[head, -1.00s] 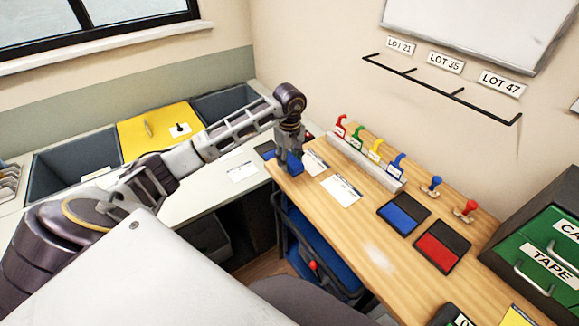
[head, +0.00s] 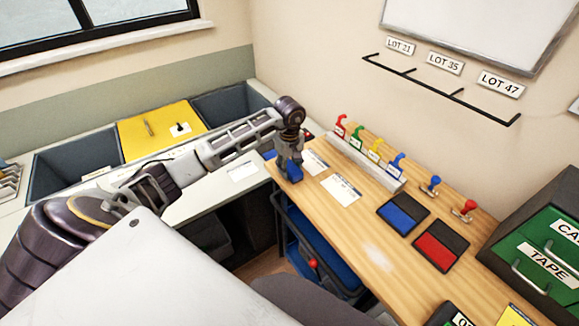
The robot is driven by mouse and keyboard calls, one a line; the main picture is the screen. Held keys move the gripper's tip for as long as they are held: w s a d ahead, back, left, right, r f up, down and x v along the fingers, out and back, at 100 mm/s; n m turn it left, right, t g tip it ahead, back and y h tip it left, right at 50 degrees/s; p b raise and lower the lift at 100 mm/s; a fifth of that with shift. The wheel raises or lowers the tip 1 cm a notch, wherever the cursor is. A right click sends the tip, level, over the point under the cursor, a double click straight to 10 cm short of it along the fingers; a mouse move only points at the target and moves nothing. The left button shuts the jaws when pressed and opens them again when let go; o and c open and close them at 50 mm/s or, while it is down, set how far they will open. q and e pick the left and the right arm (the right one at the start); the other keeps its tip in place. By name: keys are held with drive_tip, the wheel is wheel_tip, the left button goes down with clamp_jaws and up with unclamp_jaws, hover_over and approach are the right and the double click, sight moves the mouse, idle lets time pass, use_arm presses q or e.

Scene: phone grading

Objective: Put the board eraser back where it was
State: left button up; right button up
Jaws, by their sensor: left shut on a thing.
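My left gripper (head: 290,166) points down over the far left end of the wooden desk (head: 375,255). It is shut on a small blue block, which I take for the board eraser (head: 293,176). The gripper's fingers hide part of the block. The block is at or just above the desk top; I cannot tell whether it touches. The whiteboard (head: 480,25) hangs on the wall at the upper right. My right gripper is out of view.
White cards (head: 341,190) lie right of the gripper. A rack (head: 365,163) of coloured stamps stands along the wall. Blue (head: 401,216) and red (head: 437,250) ink pads lie farther right, near a green-drawer cabinet (head: 540,250). Grey bins and a yellow panel (head: 160,127) are at left.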

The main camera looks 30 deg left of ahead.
sight(290, 166)
use_arm(q)
drive_tip(key=shift+f, duration=0.15)
drive_tip(key=o, duration=0.9)
drive_tip(key=shift+r, duration=0.35)
drive_tip(key=shift+r+b, duration=1.05)
drive_tip(key=shift+r, duration=4.75)
